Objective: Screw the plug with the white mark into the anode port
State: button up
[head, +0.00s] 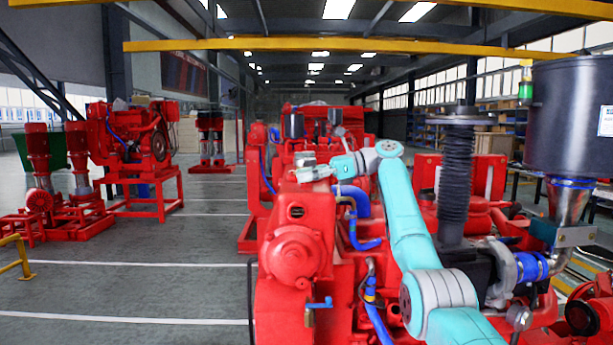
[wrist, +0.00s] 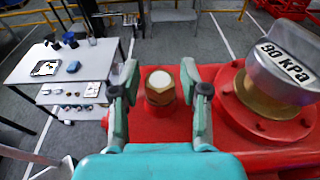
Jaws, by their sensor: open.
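A brass-coloured hex plug with a white mark on top (wrist: 160,86) stands upright on the red engine top in the wrist view, in a brass-coloured collar or port. I cannot tell how deep it sits. My gripper (wrist: 160,78) is open, with one finger on each side of the plug and a visible gap on both sides. In the head view my gripper (head: 312,173) is small, above the red engine, and the plug cannot be made out there.
A silver cap marked 90 kPa (wrist: 285,65) on a brass neck stands close right of my gripper. A white table (wrist: 62,62) with small parts is at left, beyond the engine. In the head view, a black bellows (head: 456,185) and a dark canister (head: 575,115) stand right of my arm.

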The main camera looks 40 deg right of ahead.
grip_shut()
jog(key=shift+a+f+m+t+h, duration=0.1)
jog(key=shift+m+t+h, duration=1.4)
jog(key=shift+m+t, duration=0.1)
jog(key=m+t+h, duration=0.2)
jog(key=m+h, duration=0.1)
jog(key=shift+h, duration=0.3)
jog(key=m+t+h, duration=0.1)
jog(key=m+h, duration=0.2)
jog(key=h, duration=0.1)
jog(key=shift+m, duration=0.3)
jog(key=shift+m+t+h, duration=0.3)
jog(key=shift+m+h, duration=0.8)
jog(key=shift+h, duration=0.6)
